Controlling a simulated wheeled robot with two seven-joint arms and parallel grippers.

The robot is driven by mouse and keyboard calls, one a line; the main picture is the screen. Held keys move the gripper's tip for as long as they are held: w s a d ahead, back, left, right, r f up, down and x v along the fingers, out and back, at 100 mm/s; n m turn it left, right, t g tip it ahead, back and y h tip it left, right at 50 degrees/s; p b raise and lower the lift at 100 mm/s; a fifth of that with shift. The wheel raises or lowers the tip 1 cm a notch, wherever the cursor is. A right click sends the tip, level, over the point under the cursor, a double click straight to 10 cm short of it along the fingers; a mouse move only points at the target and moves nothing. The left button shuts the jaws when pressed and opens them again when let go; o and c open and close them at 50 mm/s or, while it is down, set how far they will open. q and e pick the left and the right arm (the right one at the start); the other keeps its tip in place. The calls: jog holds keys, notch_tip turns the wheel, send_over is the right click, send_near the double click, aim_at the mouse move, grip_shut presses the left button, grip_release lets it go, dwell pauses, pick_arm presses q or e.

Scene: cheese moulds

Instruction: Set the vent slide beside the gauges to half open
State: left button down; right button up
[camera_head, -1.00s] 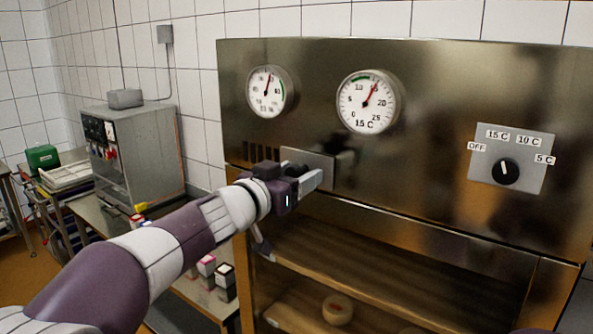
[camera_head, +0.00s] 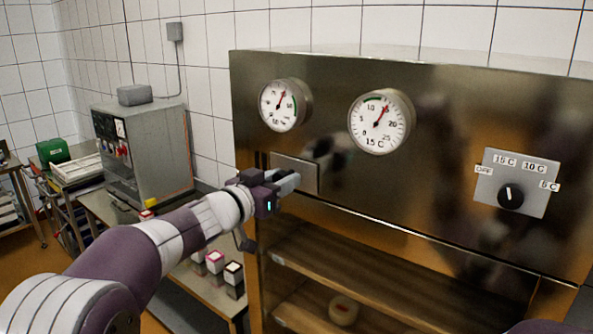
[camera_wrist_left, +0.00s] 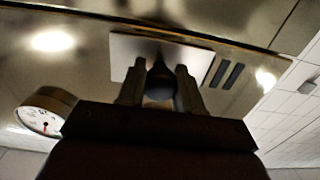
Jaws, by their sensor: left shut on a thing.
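The vent slide is a flat metal plate (camera_head: 296,172) on the steel cabinet front, below the gauges. My left gripper (camera_head: 287,183) is at the plate's lower part, shut on its knob. In the left wrist view the dark round knob (camera_wrist_left: 160,82) sits between the two fingers, in front of the plate (camera_wrist_left: 128,50). Two dark vent slots (camera_wrist_left: 228,75) show uncovered beside the plate there; in the head view they are just left of it. The other slots are hidden. The left gauge (camera_head: 285,105) and right gauge (camera_head: 381,122) are above. My right gripper is out of view.
A dial plate (camera_head: 517,182) with a black knob is on the cabinet's right side. Open wooden shelves (camera_head: 350,262) lie below, with a cheese (camera_head: 343,310). A grey control box (camera_head: 145,150) and small jars (camera_head: 215,262) stand at left.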

pick_arm(q)
jog(key=shift+w+a, duration=0.15)
jog(key=c, duration=0.7)
grip_release()
jog(key=shift+c, duration=0.2)
jog(key=shift+s+a+f+b, duration=0.1)
jog(key=shift+s+a+b, duration=0.05)
jog(key=shift+s+b, duration=0.25)
jog(key=b+v, duration=0.3)
jog(key=v, duration=0.8)
jog(key=shift+s+a+b, duration=0.15)
jog(key=shift+s+b, duration=0.15)
jog(key=shift+b, duration=0.05)
